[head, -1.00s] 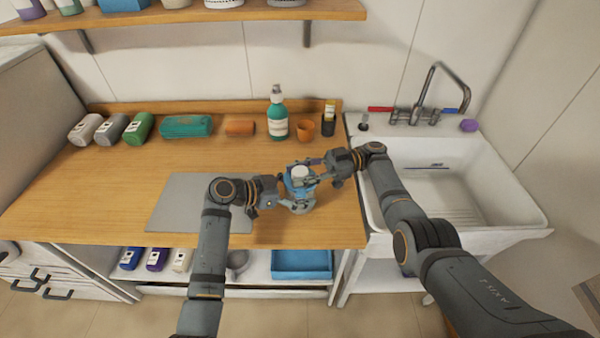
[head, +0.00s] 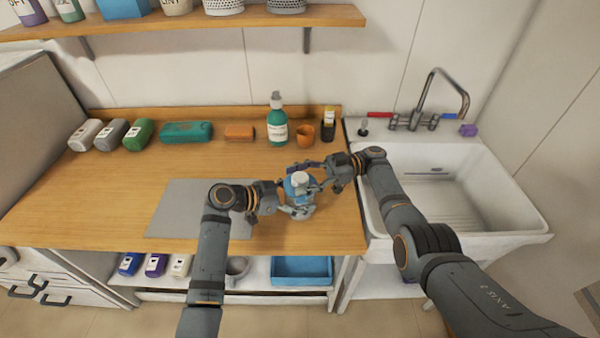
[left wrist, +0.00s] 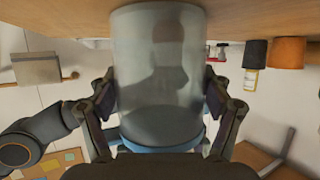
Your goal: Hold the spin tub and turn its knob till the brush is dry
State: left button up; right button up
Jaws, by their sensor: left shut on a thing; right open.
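The spin tub (head: 301,211) stands upright near the front right of the wooden counter, with a blue upper part and a pale grey body. Its white knob (head: 299,177) is on top. My left gripper (head: 286,203) is shut on the tub from the left; in the left wrist view its fingers (left wrist: 162,100) lie on either side of the grey tub body (left wrist: 160,60). My right gripper (head: 306,176) is open at the knob, coming from the right, with its fingers spread around or beside it; contact cannot be told.
A green pump bottle (head: 277,125), an orange cup (head: 305,135) and a dark holder (head: 328,126) stand behind the tub. A grey mat (head: 180,215) lies left. The white sink (head: 470,185) is right. A blue tray (head: 302,270) is below the counter.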

aim_at(300, 176)
notch_tip(300, 176, up, 10)
jog(key=shift+f, duration=0.15)
dwell(0.3)
jog(key=s+d+f+m+t, duration=0.5)
jog(key=d+f+m+t, duration=0.4)
jog(key=d+t, duration=0.3)
jog(key=shift+t+h, duration=0.3)
jog(key=shift+t, duration=0.3)
jog(key=x, duration=1.3)
jog(key=shift+s+a+f, duration=0.1)
jog(key=shift+s+f, duration=0.05)
jog(key=shift+f, duration=0.05)
jog(key=c, duration=1.2)
